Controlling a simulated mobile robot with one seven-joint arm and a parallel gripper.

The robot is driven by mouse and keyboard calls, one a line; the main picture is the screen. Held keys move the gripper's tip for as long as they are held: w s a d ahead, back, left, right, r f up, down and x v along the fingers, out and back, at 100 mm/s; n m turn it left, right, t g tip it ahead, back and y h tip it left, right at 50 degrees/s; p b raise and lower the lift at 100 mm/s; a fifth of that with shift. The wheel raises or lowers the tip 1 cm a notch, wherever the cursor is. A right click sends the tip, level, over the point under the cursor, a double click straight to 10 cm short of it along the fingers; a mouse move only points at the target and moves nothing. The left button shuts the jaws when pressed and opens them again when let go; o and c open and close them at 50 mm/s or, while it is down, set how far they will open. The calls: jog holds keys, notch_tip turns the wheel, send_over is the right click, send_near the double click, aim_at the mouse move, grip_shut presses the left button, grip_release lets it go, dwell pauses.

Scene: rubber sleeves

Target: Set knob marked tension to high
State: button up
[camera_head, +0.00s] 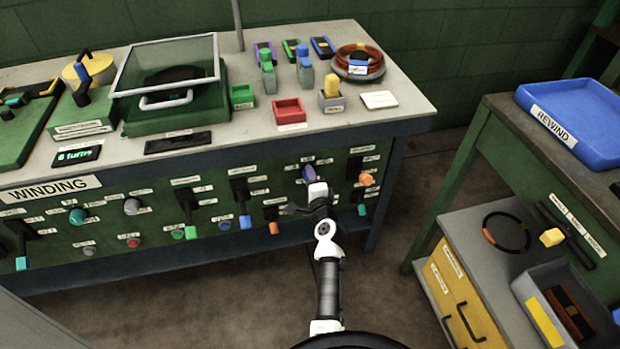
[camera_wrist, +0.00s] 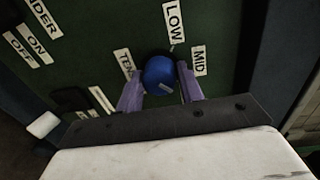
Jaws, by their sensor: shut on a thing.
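In the wrist view, a round blue knob (camera_wrist: 158,73) sits on the dark green panel. A label starting "TEN" (camera_wrist: 126,64) is at its left, partly hidden by a finger. "LOW" (camera_wrist: 174,22) is above the knob and "MID" (camera_wrist: 198,61) to its right; no "HIGH" label can be read. A small pale mark shows low on the knob's face. My gripper (camera_wrist: 160,80) has its purple fingers on either side of the knob, shut on it. In the head view, my gripper (camera_head: 309,174) is at the upper right part of the winding panel, and the knob is mostly hidden there.
An orange knob (camera_head: 366,179) is just right of my gripper. A black-backed lever with a blue end (camera_head: 245,222) is to its left. The bench top (camera_head: 235,127) above carries a red tray (camera_head: 289,111) and other parts. A rewind bench (camera_head: 490,150) stands at right.

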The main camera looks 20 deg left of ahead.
jog(key=shift+w+m, duration=0.1)
jog(key=shift+m, duration=0.3)
jog(key=shift+r, duration=0.1)
jog(key=o, duration=1)
jog(key=f+b+v, duration=0.1)
jog(key=b+v, duration=0.1)
jog(key=v, duration=1.1)
jog(key=shift+s+d+r, duration=0.25)
jog(key=shift+s+r, duration=0.15)
jog(key=shift+r, duration=0.05)
